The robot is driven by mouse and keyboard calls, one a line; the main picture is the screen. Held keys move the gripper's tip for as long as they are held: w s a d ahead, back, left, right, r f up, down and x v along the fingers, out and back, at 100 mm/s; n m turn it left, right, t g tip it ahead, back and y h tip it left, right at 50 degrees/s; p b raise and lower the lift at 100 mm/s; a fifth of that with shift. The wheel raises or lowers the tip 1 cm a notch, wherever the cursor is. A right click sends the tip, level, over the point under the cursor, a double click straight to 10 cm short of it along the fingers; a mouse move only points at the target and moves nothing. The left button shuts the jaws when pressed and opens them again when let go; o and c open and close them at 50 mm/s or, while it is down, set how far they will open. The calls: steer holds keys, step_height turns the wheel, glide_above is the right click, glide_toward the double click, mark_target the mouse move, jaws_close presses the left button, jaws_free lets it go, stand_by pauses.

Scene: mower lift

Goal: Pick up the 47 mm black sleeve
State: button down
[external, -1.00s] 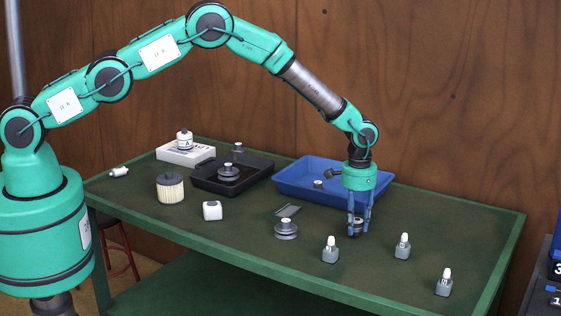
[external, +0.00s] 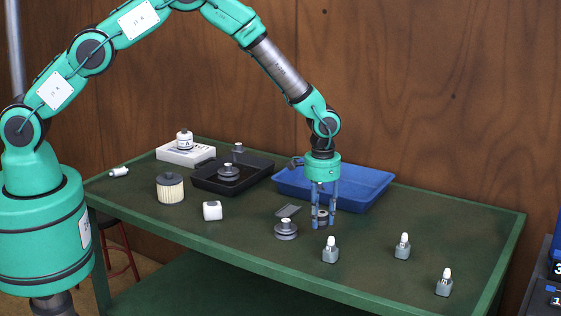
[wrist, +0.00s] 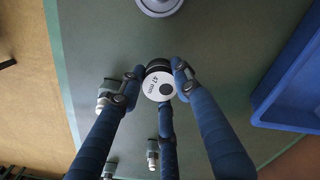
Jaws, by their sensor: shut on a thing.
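The black sleeve (wrist: 158,68) has a pale round end face marked "47 mm" with a dark hole in it. My gripper (wrist: 157,80) has its blue fingers closed around the sleeve in the wrist view. In the external view my gripper (external: 323,224) points down over the table, in front of the blue tray, with the sleeve (external: 322,215) between its fingers. The fingers partly hide the sleeve there. I cannot tell how far it is above the table.
A grey pulley (external: 286,229) and a flat dark plate (external: 288,210) lie just left of my gripper. Several small bottles (external: 330,250) stand to the front and right. The blue tray (external: 372,196) and black tray (external: 207,186) are behind. The table's right side has free room.

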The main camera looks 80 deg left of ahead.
steer(key=shift+s+r, duration=0.15)
steer(key=shift+s, duration=1.1)
steer(key=shift+s+r, duration=0.1)
steer(key=shift+s, duration=1.15)
steer(key=shift+r, duration=0.1)
